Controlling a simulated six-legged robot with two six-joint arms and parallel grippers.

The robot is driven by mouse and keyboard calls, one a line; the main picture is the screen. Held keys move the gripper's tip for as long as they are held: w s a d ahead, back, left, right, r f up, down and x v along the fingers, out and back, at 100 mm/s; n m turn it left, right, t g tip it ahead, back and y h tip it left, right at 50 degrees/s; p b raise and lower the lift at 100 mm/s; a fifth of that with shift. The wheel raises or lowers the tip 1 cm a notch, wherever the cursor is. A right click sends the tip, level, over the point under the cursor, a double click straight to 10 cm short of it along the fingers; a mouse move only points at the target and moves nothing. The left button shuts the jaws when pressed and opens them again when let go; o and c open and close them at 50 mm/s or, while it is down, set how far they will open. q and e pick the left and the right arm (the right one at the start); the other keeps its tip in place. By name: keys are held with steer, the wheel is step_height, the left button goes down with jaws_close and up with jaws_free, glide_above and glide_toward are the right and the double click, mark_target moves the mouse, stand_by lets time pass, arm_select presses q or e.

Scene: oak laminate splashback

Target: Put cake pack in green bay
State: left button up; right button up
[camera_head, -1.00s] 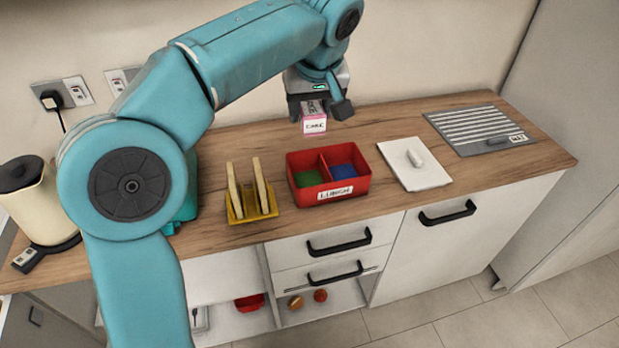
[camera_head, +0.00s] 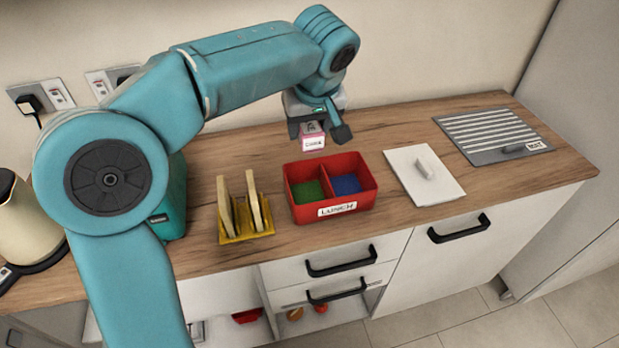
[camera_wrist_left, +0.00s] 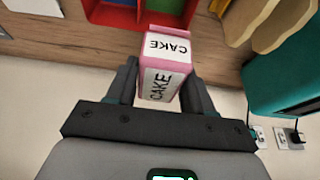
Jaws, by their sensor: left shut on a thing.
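My left gripper (camera_head: 322,133) is shut on the cake pack (camera_head: 313,141), a small pink box with a white CAKE label. The pack is held above the counter, just behind the red lunch box (camera_head: 333,209). In the left wrist view the pack (camera_wrist_left: 166,68) sits between both fingers, its label showing. The lunch box has a green bay (camera_head: 308,192) on the left and a blue bay (camera_head: 346,184) on the right. Both bays look empty. My right gripper is not in view.
A yellow rack (camera_head: 246,234) with bread slices stands left of the lunch box. A white board (camera_head: 424,176) lies to its right, and a grey striped mat (camera_head: 492,136) lies farther right. A cream kettle (camera_head: 25,225) stands at the far left.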

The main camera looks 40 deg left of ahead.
arm_select(q)
step_height(320, 180, down, 12)
steer(key=shift+s+f+b, duration=0.1)
steer(key=shift+f+b, duration=0.05)
steer(key=shift+b, duration=0.45)
steer(key=shift+f+b, duration=0.35)
steer(key=shift+b, duration=0.15)
steer(key=shift+f, duration=0.15)
steer(key=shift+b, duration=0.3)
